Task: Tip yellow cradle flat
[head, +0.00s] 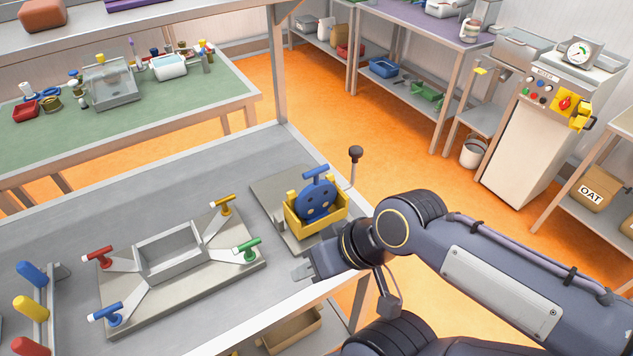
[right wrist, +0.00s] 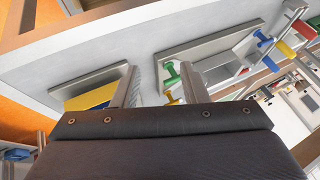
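The yellow cradle (head: 330,219) sits on a grey base plate (head: 268,193) near the table's right edge. A blue round piece with a bar handle (head: 316,196) stands in it. I cannot tell exactly how far the cradle is tilted. A lever with a dark knob (head: 355,155) rises beside it. My right gripper (head: 300,270) is just in front of the cradle, apart from it, pointing left. In the right wrist view its fingers (right wrist: 158,88) are spread and empty, and yellow and blue parts of the cradle (right wrist: 92,97) show left of them. My left gripper is out of view.
A grey fixture (head: 182,290) with red, blue, green and yellow handled clamps lies left of the cradle. Blue, yellow and red handles (head: 30,308) stand at the far left. The table between fixture and back edge is clear.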

